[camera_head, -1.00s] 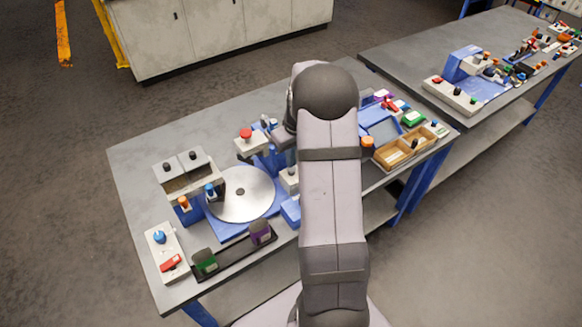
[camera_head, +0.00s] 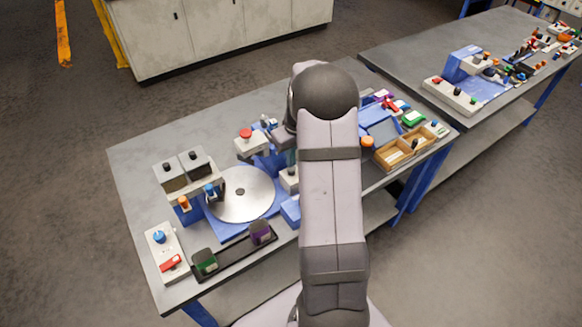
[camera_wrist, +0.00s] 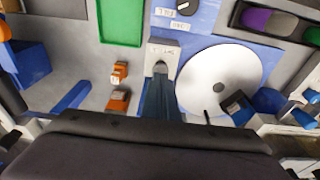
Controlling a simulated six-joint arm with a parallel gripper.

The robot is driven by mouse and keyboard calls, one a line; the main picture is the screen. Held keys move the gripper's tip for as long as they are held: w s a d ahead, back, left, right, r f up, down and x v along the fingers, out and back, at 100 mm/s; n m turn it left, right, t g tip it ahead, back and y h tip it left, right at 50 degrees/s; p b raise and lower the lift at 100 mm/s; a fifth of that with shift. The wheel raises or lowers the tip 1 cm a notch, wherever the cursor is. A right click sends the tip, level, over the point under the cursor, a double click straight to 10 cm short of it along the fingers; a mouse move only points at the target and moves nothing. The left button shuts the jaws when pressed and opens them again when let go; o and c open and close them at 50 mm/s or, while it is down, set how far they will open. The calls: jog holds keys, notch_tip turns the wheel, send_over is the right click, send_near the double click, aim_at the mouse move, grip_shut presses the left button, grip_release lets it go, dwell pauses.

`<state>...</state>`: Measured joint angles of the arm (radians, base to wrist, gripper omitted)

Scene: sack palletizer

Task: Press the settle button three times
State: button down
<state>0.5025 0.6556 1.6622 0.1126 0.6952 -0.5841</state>
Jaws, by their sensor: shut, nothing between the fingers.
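No button's label can be read, so I cannot tell which is the settle button. My gripper (camera_wrist: 160,88) is shut and empty, pointing down at a white block (camera_wrist: 157,52) beside the round silver plate (camera_wrist: 222,80) in the wrist view. I cannot tell whether its tips touch the block. In the head view the white block (camera_head: 289,181) shows just below the gripper (camera_head: 291,158), which my arm partly hides. Other candidate buttons are a red one (camera_head: 245,133) on a white arm-like box and a blue one (camera_head: 158,237) on a white panel.
A black tray (camera_head: 234,258) holds a green and a purple item at the front. Wooden bins (camera_head: 402,148) stand right. The far-left tabletop is clear.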

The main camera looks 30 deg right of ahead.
aim_at(292, 170)
jog(key=shift+f, duration=0.1)
jog(key=shift+f+b, duration=0.85)
jog(key=shift+f, duration=0.2)
jog(key=shift+s+a+f, duration=0.1)
jog(key=shift+s+f, duration=0.1)
jog(key=shift+f, duration=0.15)
jog(key=shift+w+r+p, duration=0.15)
jog(key=shift+r+p, duration=0.6)
jog(key=shift+r, duration=0.4)
